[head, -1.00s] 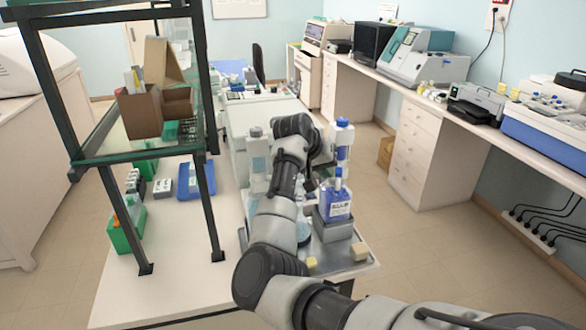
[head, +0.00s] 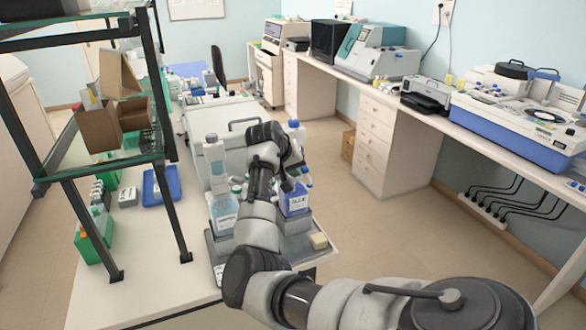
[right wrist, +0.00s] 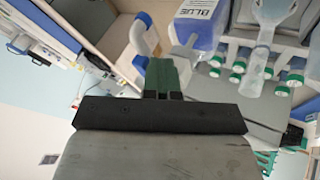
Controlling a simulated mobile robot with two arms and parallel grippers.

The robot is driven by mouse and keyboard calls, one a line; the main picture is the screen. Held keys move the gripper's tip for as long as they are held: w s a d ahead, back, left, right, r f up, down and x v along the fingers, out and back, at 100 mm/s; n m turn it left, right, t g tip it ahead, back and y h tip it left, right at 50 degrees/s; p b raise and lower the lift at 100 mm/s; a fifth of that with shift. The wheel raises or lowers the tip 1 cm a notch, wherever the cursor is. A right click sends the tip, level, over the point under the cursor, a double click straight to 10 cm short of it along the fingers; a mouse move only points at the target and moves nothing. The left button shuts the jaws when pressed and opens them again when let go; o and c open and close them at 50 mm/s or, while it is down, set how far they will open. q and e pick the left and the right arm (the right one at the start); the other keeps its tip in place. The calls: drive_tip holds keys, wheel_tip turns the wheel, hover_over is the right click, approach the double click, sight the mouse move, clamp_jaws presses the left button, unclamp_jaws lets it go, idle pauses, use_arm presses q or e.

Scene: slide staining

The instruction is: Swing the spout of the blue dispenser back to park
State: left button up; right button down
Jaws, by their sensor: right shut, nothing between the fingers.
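The blue dispenser (head: 294,204) is a bottle of blue liquid with a white label, standing on a grey stand on the bench. In the right wrist view, the dispenser (right wrist: 198,22) shows its label reading BLUE, and its pale neck runs towards my fingers. My right gripper (right wrist: 167,77) is shut and empty, with green fingertips beside the dispenser's neck area; I cannot tell whether they touch. In the head view, the right gripper (head: 288,180) is at the dispenser's top, and my arm partly covers it. The spout's direction is unclear. My left gripper is out of view.
A dark-framed shelf (head: 160,100) rises at the left. The floor to the right is open.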

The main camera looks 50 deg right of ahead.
drive_tip(key=shift+w+a+r+p, duration=0.1)
drive_tip(key=shift+w+a+p, duration=0.05)
drive_tip(key=shift+w, duration=0.25)
drive_tip(key=shift+w+a+p, duration=0.1)
drive_tip(key=shift+w+p, duration=0.05)
drive_tip(key=shift+w, duration=0.25)
